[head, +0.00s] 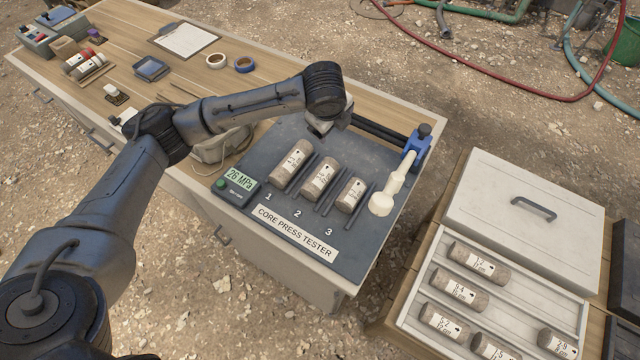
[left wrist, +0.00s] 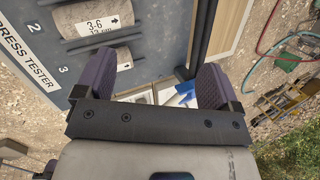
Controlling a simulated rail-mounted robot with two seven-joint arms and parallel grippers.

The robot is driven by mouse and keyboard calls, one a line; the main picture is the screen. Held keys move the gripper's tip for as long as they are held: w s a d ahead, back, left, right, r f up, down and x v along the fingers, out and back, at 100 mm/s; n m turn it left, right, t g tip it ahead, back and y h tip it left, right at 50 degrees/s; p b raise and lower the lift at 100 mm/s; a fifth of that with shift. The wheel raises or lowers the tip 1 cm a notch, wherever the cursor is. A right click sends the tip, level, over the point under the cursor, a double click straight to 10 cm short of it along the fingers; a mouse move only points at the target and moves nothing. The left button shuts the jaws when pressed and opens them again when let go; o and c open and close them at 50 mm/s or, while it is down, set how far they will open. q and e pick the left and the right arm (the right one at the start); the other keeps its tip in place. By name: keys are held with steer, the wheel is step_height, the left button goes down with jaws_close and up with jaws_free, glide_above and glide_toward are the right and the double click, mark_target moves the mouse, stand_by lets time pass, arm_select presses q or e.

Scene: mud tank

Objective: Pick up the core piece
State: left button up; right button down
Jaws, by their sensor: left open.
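Three grey-brown cylindrical core pieces with white labels lie in slots 1 (head: 291,163), 2 (head: 321,180) and 3 (head: 350,194) of the dark core press tester (head: 360,250). Several more core pieces lie in the white core box, one of them in its upper row (head: 478,264). My left gripper (head: 322,128) is above the back part of the tester, behind the cores. In the left wrist view its two fingers (left wrist: 155,78) are spread, with no core between them. A core labelled 3-6 (left wrist: 93,18) and another core (left wrist: 102,60) show to the left there.
A blue clamp with a cream plunger (head: 386,195) stands at the tester's right end. The core box (head: 425,285) has its white lid (head: 550,235) behind it. A clipboard (head: 185,38), tape rolls (head: 244,64) and a green-lit display (head: 238,181) are on the bench.

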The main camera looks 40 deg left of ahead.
mark_target(320, 174)
arm_select(q)
steer(key=s+f+m+g, duration=0.1)
steer(key=f+m, duration=0.3)
steer(key=m, duration=0.1)
steer(key=s+f+m+g+h+b, duration=0.1)
steer(key=f+m+g, duration=0.1)
steer(key=f+m, duration=0.3)
steer(key=s+f+m+g+h, duration=0.1)
steer(key=f+m, duration=0.3)
steer(key=m, duration=0.1)
steer(key=shift+s+a+f+m+b, duration=0.25)
steer(key=shift+s+f+m+b, duration=0.05)
steer(key=shift+s, duration=0.05)
steer(key=shift+s+d+f+b, duration=0.15)
steer(key=shift+f+b, duration=0.2)
steer(key=shift+f, duration=0.95)
steer(key=shift+s+d+f+b, duration=0.1)
steer(key=shift+f+b, duration=0.2)
steer(key=shift+f, duration=1)
steer(key=shift+c, duration=0.6)
steer(key=c, duration=0.6)
steer(key=shift+r, duration=0.1)
steer(key=c, duration=0.8)
